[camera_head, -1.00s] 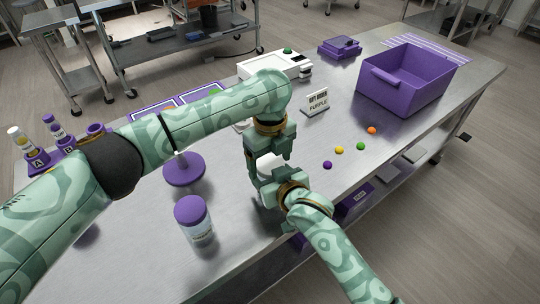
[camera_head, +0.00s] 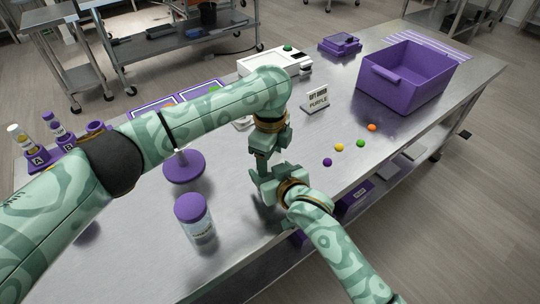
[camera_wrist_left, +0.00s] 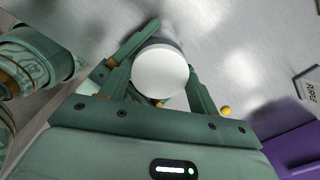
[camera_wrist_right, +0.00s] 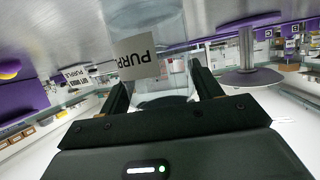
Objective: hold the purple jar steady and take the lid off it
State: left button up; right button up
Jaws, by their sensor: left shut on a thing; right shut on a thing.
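The clear jar (camera_wrist_right: 158,30) bears a white label reading PURPLE in the right wrist view. My right gripper (camera_head: 264,186) is shut on the jar, a finger at each side. A round white lid (camera_wrist_left: 160,70) shows in the left wrist view between the fingers of my left gripper (camera_head: 265,158), which is shut on it. In the head view the left gripper is directly above the right one, and the fingers hide the jar and lid. I cannot tell whether the lid still touches the jar.
A jar with a purple lid (camera_head: 194,212) and a purple round stand (camera_head: 183,167) are to the left. Colored balls, including a yellow one (camera_head: 339,147), lie to the right. A sign (camera_head: 317,98) and a purple bin (camera_head: 405,78) stand behind. The table front edge is close.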

pick_arm(q)
jog(key=shift+r, duration=0.1)
dwell(0.3)
jog(key=shift+r, duration=1)
jog(key=shift+r, duration=2.05)
pick_arm(e)
jog(key=o, duration=2)
jog(key=shift+c, duration=0.2)
